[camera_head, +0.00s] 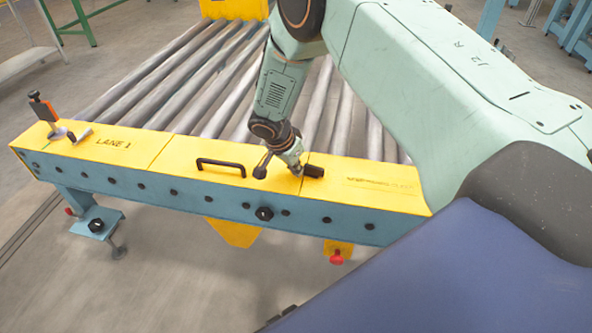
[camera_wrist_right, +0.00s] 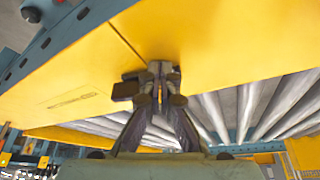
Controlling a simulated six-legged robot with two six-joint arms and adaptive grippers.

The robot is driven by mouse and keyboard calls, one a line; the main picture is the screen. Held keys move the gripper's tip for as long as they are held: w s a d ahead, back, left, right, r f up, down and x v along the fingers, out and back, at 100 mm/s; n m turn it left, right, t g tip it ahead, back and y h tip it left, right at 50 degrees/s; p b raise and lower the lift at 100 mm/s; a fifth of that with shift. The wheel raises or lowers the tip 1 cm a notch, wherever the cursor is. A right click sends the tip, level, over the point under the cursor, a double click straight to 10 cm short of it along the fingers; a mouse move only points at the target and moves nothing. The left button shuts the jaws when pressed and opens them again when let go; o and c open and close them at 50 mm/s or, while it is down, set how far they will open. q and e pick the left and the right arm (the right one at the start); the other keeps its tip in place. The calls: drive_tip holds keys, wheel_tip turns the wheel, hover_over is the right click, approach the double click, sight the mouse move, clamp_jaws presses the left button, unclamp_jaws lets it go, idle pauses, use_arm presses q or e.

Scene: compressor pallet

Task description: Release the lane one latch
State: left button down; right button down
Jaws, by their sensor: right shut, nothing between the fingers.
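An upright lever with an orange-and-black grip (camera_head: 41,108) stands at the left end of the yellow top plate (camera_head: 130,145), beside the "LANE 1" lettering. I cannot tell whether this is the lane one latch. My right gripper (camera_head: 297,171) points down at the plate right of centre, shut and empty. A dark block (camera_head: 313,171) and a dark knob (camera_head: 262,168) show on either side of it. In the right wrist view my right gripper's fingers (camera_wrist_right: 160,88) meet close to the dark block (camera_wrist_right: 124,91); contact is unclear. My left gripper is out of view.
Grey rollers (camera_head: 160,80) run back behind the plate. A black pull handle (camera_head: 222,165) sits left of my right gripper. A red knob (camera_head: 337,257) hangs below the blue side rail (camera_head: 180,199). The floor in front is clear.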

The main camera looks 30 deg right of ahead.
drive_tip(key=shift+w+d+f, duration=0.1)
drive_tip(key=shift+w+f, duration=0.05)
drive_tip(key=shift+w, duration=0.05)
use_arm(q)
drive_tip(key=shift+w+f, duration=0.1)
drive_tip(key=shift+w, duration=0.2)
use_arm(e)
drive_tip(key=shift+m, duration=0.3)
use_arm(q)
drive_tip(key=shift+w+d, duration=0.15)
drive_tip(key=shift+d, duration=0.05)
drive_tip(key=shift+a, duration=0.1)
use_arm(e)
drive_tip(key=shift+s, duration=0.1)
idle(0.5)
